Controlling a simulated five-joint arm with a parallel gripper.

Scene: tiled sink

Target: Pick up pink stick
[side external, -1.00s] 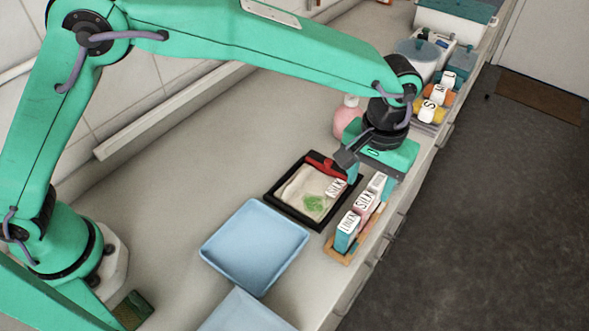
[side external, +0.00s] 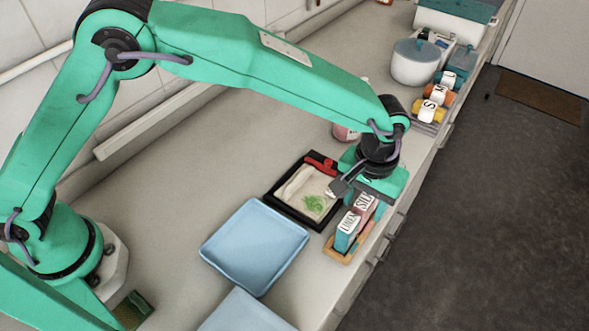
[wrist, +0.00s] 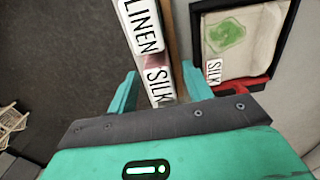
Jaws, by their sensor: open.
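A wooden rack (side external: 340,256) at the counter's front edge holds labelled sticks side by side. The pink stick (side external: 367,207) carries a white SILK label and stands behind a teal stick (side external: 343,240) labelled LINEN. In the wrist view a little of its pink side (wrist: 156,61) shows between the two labels. My gripper (wrist: 161,85) is open and empty above the rack, its two teal fingers on either side of the SILK label. In the side view my gripper (side external: 368,178) covers the rack's far end, so any contact is hidden.
A black tray (side external: 276,195) with a cloth, green patch and red-handled item lies left of the rack. A blue tray (side external: 254,246) is nearer. Labelled rolls (side external: 432,110) and a lidded pot (side external: 415,65) stand farther back. The counter left of the trays is clear.

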